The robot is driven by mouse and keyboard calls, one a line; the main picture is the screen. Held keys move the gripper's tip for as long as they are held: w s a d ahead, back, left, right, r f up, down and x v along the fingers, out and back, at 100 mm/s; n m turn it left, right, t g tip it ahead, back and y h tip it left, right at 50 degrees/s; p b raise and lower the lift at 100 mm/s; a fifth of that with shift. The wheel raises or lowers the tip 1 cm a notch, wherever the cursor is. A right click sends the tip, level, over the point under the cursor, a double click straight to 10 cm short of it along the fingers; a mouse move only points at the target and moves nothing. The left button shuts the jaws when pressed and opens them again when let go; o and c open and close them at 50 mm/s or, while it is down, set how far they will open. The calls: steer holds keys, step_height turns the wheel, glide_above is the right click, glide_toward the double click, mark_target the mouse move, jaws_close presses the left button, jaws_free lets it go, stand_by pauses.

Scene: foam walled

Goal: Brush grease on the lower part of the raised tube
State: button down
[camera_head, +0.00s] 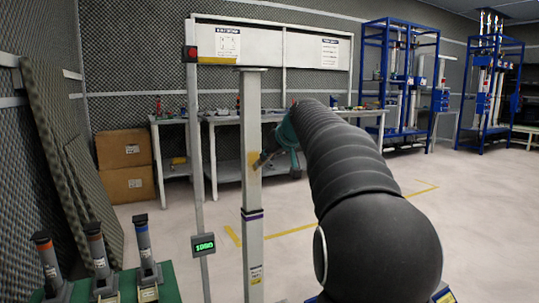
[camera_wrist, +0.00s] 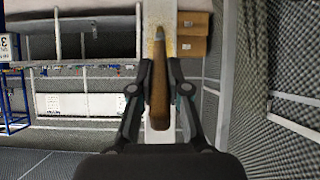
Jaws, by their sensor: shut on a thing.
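The raised tube (camera_head: 251,110) is a pale grey upright post in the middle of the head view, with a dark purple band (camera_head: 252,214) lower down. A yellowish smear (camera_head: 252,170) marks its face above the band. My gripper (camera_head: 268,158) is beside the tube at the smear's height, partly hidden by my arm. In the wrist view my gripper (camera_wrist: 160,68) is shut on a brush with a brown handle (camera_wrist: 159,100). The brush tip (camera_wrist: 159,34) lies over the tube (camera_wrist: 152,14); I cannot tell whether it touches.
A thin post (camera_head: 196,140) with a red button and a green display (camera_head: 203,244) stands left of the tube. Workbenches, cardboard boxes (camera_head: 126,165) and blue racks (camera_head: 400,85) stand behind. Open floor lies at right.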

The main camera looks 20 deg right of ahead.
step_height(320, 180, down, 6)
steer(key=b, duration=0.5)
steer(key=shift+f, duration=0.2)
stand_by(0.3)
steer(key=s+b, duration=0.2)
steer(key=s, duration=0.4)
stand_by(0.4)
steer(key=shift+d, duration=0.1)
steer(key=s, duration=0.3)
stand_by(0.4)
stand_by(0.7)
